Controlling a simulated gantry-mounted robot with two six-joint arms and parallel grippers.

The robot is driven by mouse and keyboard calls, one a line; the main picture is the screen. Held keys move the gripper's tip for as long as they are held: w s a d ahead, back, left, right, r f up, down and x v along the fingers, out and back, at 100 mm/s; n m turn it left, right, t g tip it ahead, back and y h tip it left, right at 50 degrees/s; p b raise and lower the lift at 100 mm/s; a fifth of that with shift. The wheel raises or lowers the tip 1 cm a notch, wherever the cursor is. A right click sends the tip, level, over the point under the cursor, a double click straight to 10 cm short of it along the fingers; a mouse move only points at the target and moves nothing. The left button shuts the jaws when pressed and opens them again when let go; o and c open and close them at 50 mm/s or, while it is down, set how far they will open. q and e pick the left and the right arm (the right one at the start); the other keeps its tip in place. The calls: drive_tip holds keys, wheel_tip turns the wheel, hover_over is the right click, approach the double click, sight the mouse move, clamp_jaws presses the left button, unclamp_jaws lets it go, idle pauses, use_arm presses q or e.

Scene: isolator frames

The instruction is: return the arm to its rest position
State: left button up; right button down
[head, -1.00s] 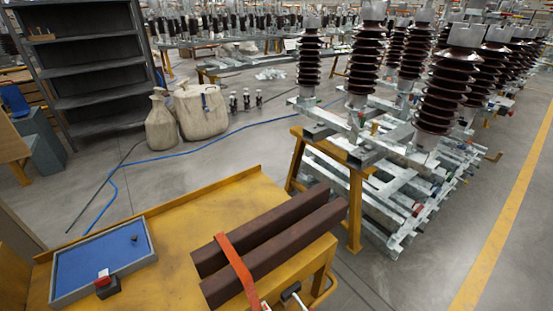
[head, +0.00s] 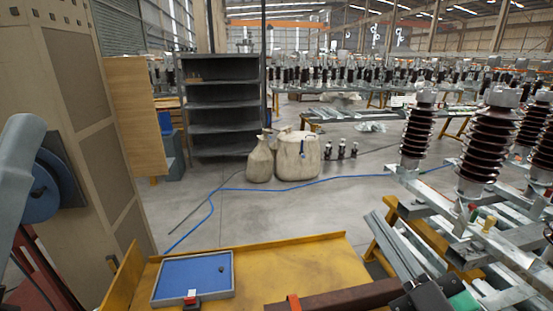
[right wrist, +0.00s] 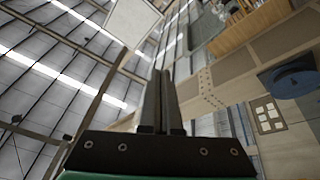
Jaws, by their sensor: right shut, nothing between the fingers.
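My right gripper (head: 377,220) shows at the lower right of the head view. Its long grey fingers point up and left from a dark palm block with a green part behind it. In the right wrist view, the two fingers of the right gripper (right wrist: 162,80) lie close together, shut and empty, pointing up toward the roof. A grey-blue arm link shows at the left edge of the head view. My left gripper is not in view.
A yellow table (head: 262,272) holds a blue-lined tray (head: 190,277) and a dark brown beam (head: 335,298). Metal isolator frames (head: 520,225) stand at right, close to the gripper. Sacks (head: 298,157) and a shelf (head: 222,105) stand behind. A tall cabinet (head: 75,100) is at left.

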drive_tip(key=s+d+r+m+t+h, duration=0.1)
drive_tip(key=s+r+m+t+h, duration=0.2)
drive_tip(key=s+r+m, duration=0.45)
drive_tip(key=s+d+r+m+t+h, duration=0.2)
drive_tip(key=s+r+t, duration=0.25)
drive_tip(key=r, duration=0.65)
use_arm(q)
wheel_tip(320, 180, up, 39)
drive_tip(key=p, duration=3.8)
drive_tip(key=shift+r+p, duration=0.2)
drive_tip(key=shift+p, duration=0.15)
use_arm(e)
wheel_tip(320, 180, up, 38)
drive_tip(key=shift+f+g+y, duration=0.25)
drive_tip(key=shift+g+y, duration=0.05)
drive_tip(key=shift+g, duration=0.15)
drive_tip(key=shift+a, duration=0.1)
